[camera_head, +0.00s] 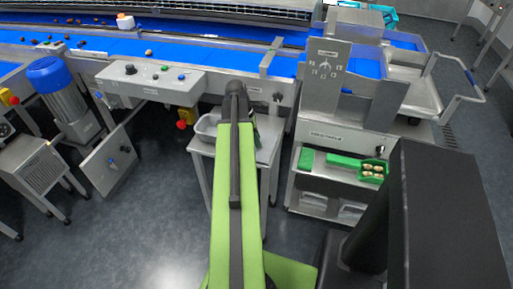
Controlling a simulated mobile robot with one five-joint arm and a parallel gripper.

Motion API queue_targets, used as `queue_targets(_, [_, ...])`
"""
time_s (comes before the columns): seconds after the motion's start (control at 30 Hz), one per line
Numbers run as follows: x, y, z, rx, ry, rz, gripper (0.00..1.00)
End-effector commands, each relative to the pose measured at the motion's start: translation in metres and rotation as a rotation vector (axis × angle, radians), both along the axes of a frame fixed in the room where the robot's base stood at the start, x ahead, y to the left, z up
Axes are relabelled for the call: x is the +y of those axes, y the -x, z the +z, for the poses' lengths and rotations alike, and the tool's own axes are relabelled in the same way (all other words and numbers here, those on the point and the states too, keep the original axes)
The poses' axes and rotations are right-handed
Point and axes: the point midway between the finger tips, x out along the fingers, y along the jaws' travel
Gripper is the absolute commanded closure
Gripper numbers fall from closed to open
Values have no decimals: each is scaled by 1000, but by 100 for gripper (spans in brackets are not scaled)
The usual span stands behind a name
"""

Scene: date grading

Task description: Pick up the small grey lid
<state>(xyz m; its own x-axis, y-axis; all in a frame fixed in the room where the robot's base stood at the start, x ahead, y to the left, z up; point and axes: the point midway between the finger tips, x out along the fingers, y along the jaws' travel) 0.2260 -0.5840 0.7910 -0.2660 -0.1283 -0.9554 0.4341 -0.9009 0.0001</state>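I cannot make out a small grey lid for sure. A shallow grey tray-like piece (207,127) lies at the left of a small steel table (268,153), partly covered by my green arm. It is too small to tell whether it is a lid or a container. My arm reaches forward over this table and ends in a dark joint in front of the conveyor. My gripper is hidden behind the arm, so its fingers and anything in them do not show.
A blue conveyor (130,46) with a few dates runs across the back. A steel control panel (150,77) juts out at its front. At right stands a steel cabinet (308,181) with a green tray of dates (373,170). A blue-capped motor (60,88) stands left. Floor at lower left is clear.

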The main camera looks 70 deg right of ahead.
Motion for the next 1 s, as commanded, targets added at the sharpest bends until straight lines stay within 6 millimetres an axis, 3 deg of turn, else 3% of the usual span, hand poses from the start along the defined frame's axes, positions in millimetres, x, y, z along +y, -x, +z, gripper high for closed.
queue_targets(0.03, [0, 0, 0, 0, 0, 0, 79])
queue_targets(0.2, [0, 0, 0, 0, 0, 0, 100])
queue_targets(0.63, [0, 0, 5, 0, 0, -1, 100])
queue_targets(0.97, [0, 2, 53, 0, -1, -1, 100])
queue_targets(1.0, [5, 14, 55, 0, -1, -4, 100])
